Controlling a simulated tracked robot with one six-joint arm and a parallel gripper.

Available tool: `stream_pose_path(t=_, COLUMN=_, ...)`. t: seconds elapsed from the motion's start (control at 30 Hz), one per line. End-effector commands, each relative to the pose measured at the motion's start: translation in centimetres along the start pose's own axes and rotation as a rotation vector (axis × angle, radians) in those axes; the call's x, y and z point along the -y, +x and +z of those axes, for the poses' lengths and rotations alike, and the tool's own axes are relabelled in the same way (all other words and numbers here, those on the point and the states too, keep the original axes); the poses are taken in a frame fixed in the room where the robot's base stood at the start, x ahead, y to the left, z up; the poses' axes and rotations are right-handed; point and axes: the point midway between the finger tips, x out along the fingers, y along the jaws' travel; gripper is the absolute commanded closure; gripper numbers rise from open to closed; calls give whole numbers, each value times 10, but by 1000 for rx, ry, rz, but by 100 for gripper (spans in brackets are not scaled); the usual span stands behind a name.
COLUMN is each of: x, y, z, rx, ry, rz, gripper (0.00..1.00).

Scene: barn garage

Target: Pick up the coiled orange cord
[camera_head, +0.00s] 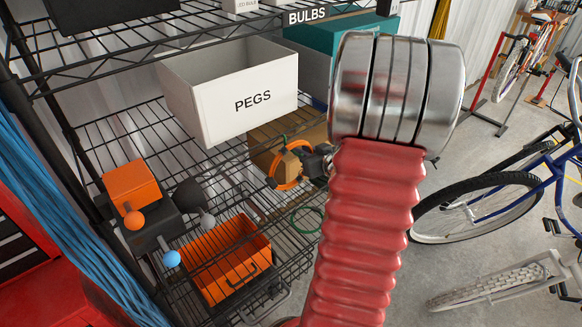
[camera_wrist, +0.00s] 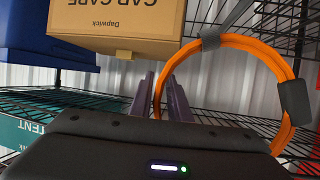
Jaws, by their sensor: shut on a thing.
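The coiled orange cord (camera_head: 290,184) is a ring bound with dark ties, in front of a cardboard box on the wire shelving. In the wrist view the cord (camera_wrist: 266,54) fills the right half, with two dark ties on it. My gripper (camera_head: 304,160) is at the cord, partly hidden behind my red arm. In the wrist view the two purple-grey fingers of my gripper (camera_wrist: 162,100) are closed on the left side of the ring, and the rest of the loop stands out to the right.
The cardboard box (camera_wrist: 120,25) is close beside the fingers, with a blue bin (camera_wrist: 35,35) next to it. A white PEGS bin (camera_head: 225,110) stands above left. An orange crate (camera_head: 232,270) is lower left. Bicycles (camera_head: 490,195) stand on the right.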

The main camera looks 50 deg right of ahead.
Motion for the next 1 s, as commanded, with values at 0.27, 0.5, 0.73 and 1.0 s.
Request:
stream_pose_path(t=0.27, x=0, y=0, z=-1, rx=-1, ry=0, rz=0, gripper=100)
stream_pose_path(t=0.5, x=0, y=-1, z=-1, rx=-1, ry=0, rz=0, gripper=100)
stream_pose_path(t=0.73, x=0, y=-14, z=-7, rx=-3, ry=-2, rz=1, gripper=100)
stream_pose_path(t=1.0, x=-1, y=-55, z=-13, rx=-3, ry=-2, rz=4, gripper=100)
